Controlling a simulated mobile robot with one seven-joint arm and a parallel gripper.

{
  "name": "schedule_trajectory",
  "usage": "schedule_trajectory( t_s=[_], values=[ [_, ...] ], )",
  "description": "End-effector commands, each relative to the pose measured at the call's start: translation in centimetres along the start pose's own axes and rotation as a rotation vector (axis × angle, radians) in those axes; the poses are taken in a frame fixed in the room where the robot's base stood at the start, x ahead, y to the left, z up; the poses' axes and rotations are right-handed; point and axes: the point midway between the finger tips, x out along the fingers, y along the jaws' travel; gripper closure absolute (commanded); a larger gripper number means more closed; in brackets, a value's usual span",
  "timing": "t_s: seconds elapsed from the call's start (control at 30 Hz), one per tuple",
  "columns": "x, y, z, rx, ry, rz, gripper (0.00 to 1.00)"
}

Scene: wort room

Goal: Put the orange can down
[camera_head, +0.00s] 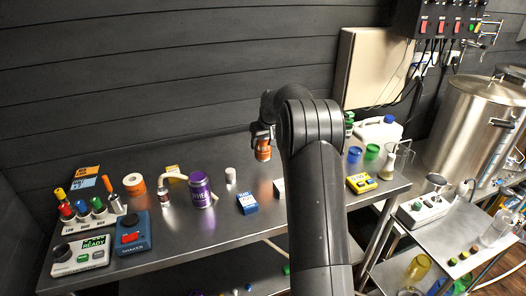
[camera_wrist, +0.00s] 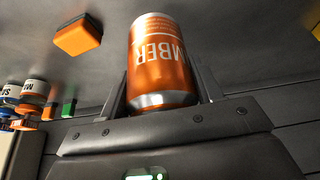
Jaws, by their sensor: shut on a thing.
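The orange can (camera_head: 263,151) is in the grasp of my gripper (camera_head: 262,135), toward the back of the steel table (camera_head: 262,200). In the wrist view the can (camera_wrist: 161,60) stands between the two fingers of my gripper (camera_wrist: 163,95), with upside-down white lettering on its side. The fingers are shut on it. In the head view the can looks held above the tabletop, but the exact gap is unclear. My arm covers part of the table to the right of the can.
A white cup (camera_head: 231,175), a purple can (camera_head: 200,190) and a blue box (camera_head: 247,203) stand left of my arm. A yellow device (camera_head: 360,183) and blue cup (camera_head: 354,154) are right of it. An orange block (camera_wrist: 78,36) shows in the wrist view. Bare tabletop lies around the blue box.

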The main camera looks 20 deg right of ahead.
Motion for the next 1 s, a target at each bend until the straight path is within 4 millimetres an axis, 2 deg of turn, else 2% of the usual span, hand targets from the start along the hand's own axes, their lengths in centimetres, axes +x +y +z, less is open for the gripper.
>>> schedule_trajectory(
  t_s=[0.3, 0.67, 0.7, 0.93, 1.0],
  values=[
    [3.4, 0.0, 1.4, 0.0, -0.001, 0.0, 0.75],
    [3.8, 0.0, 1.5, 0.0, 0.001, 0.0, 0.75],
    [4.0, 0.0, 1.6, 0.0, 0.0, 0.0, 0.4],
    [3.9, 0.0, 1.6, 0.0, 0.0, 0.0, 0.21],
    [3.9, 0.0, 1.6, 0.0, 0.0, 0.0, 0.19]
  ],
)
